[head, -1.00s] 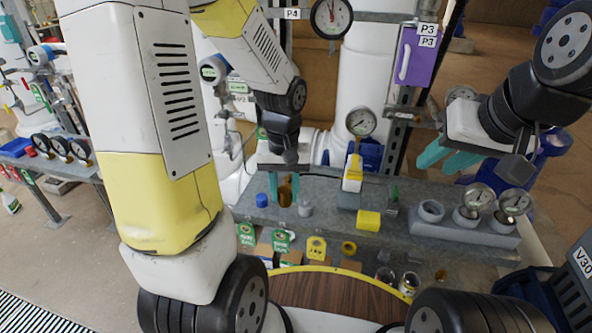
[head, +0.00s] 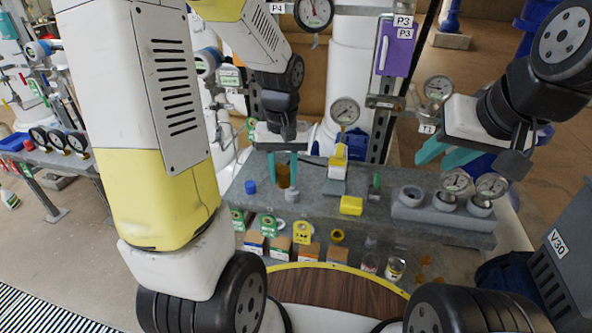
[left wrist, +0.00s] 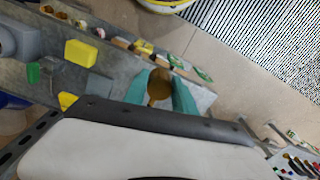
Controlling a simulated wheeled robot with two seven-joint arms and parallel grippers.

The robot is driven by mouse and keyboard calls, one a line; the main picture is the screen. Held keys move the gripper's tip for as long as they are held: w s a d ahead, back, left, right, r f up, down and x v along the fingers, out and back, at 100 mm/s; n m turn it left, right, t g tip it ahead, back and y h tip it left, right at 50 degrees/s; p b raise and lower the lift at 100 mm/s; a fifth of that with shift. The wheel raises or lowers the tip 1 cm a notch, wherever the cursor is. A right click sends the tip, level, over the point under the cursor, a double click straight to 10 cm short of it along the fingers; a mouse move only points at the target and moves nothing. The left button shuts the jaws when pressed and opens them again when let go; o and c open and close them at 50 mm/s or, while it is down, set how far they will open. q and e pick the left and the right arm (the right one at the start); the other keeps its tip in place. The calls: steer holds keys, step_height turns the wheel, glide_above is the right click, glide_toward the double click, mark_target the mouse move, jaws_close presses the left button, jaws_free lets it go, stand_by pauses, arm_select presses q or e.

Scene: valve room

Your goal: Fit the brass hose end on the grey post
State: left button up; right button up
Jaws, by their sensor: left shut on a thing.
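My left gripper (head: 283,170) points down over the bench, its teal fingers shut on the brass hose end (head: 283,178). In the left wrist view the brass piece (left wrist: 159,88) shows between the two fingers (left wrist: 160,96). A short grey post (head: 292,196) stands on the bench just right of and in front of the brass piece in the head view. The brass piece appears beside it and not on it; the exact height gap cannot be told. My right gripper (head: 448,156) is open and empty above the bench's right part.
A grey holder with gauges (head: 440,215) fills the bench's right end.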

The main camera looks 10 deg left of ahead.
arm_select(q)
steer(key=shift+w+d+r, duration=0.1)
steer(key=shift+d+r, duration=0.1)
steer(key=shift+d, duration=0.05)
steer(key=shift+w+f, duration=0.1)
steer(key=shift+w, duration=0.05)
glide_above(292, 187)
step_height(292, 187, down, 2)
steer(key=shift+f, duration=1.4)
steer(key=shift+f, duration=1.3)
stand_by(1.1)
steer(key=o, duration=1.2)
